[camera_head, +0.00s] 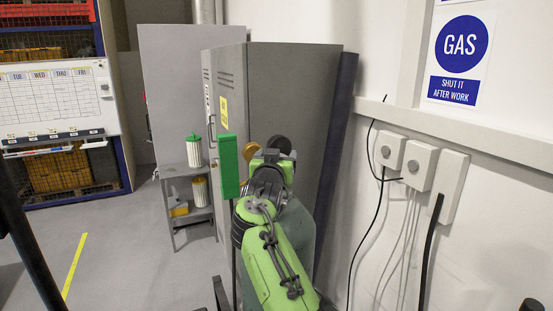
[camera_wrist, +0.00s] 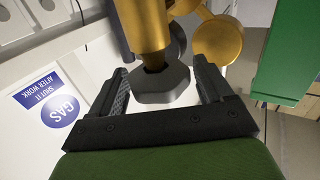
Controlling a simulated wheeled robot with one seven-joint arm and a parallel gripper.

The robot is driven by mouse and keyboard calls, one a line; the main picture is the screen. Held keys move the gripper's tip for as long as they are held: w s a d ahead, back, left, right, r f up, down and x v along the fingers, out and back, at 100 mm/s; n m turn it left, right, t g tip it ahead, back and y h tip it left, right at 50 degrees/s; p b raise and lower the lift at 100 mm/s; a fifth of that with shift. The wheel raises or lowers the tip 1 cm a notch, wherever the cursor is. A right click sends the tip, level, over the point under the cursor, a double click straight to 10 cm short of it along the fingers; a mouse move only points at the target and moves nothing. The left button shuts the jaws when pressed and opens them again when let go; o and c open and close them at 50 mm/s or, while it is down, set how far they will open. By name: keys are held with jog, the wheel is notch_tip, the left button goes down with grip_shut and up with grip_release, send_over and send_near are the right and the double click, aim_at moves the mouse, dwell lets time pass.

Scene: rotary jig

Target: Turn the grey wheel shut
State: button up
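The grey wheel (camera_wrist: 160,86) is a dark, faceted knob at the end of a brass valve stem (camera_wrist: 148,28) in the wrist view. My gripper (camera_wrist: 160,66) is open, with one black finger on each side of the wheel. Narrow gaps show between wheel and fingers; I see no firm contact. In the head view my gripper (camera_head: 271,157) is at the top of the gas bottle (camera_head: 303,225), which my green arm partly covers. A dark round part (camera_head: 280,144) shows just beyond it; I cannot tell whether that is the wheel.
A brass gauge (camera_wrist: 217,40) sits close beside the valve. A green box (camera_head: 229,165) stands just left of my gripper. Grey cabinets (camera_head: 290,90) are behind the bottle. Wall sockets (camera_head: 420,165) with hanging cables are at right. Floor at left is clear.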

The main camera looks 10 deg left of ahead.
jog(key=shift+o, duration=0.3)
jog(key=shift+f, duration=0.1)
jog(key=shift+s+f+b, duration=0.1)
jog(key=shift+s+b, duration=0.2)
jog(key=shift+b, duration=0.35)
jog(key=s+d+b, duration=0.1)
jog(key=s+b, duration=0.9)
jog(key=s, duration=0.5)
jog(key=shift+d, duration=0.3)
